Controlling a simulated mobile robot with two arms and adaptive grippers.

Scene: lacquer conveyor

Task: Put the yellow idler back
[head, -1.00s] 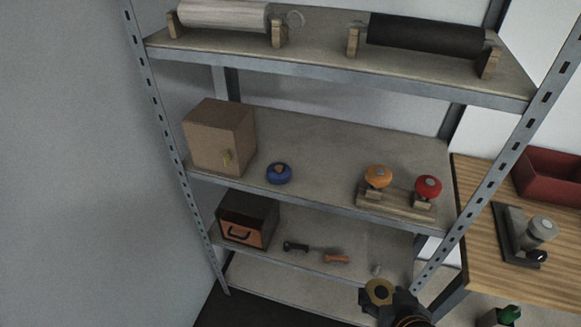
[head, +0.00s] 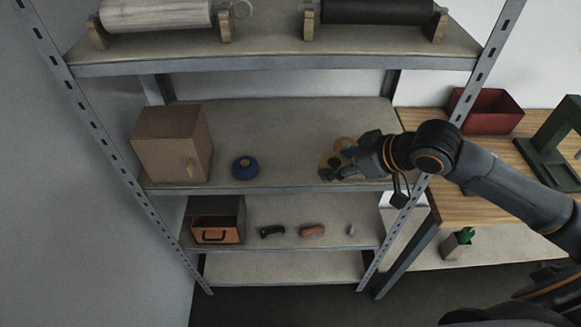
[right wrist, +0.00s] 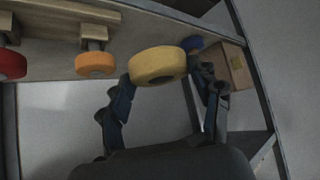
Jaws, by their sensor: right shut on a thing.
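My right gripper (head: 345,166) is shut on the yellow idler (right wrist: 157,65), a thick pale-yellow disc seen between the two fingers in the right wrist view. In the head view the yellow idler (head: 327,160) shows partly past the fingers, in front of the middle shelf (head: 285,125). The orange idler (right wrist: 95,64) and red idler (right wrist: 11,65) sit on a wooden rack (right wrist: 70,10), to the left of the held idler in the right wrist view. In the head view my arm hides the red one and most of the rack. My left gripper is not in view.
A blue idler (head: 245,167) and a cardboard-brown box (head: 172,145) stand left on the middle shelf. The upper shelf (head: 270,52) holds two rollers above. A metal upright (head: 480,85) stands right of the gripper. Bare shelf lies between the blue idler and my gripper.

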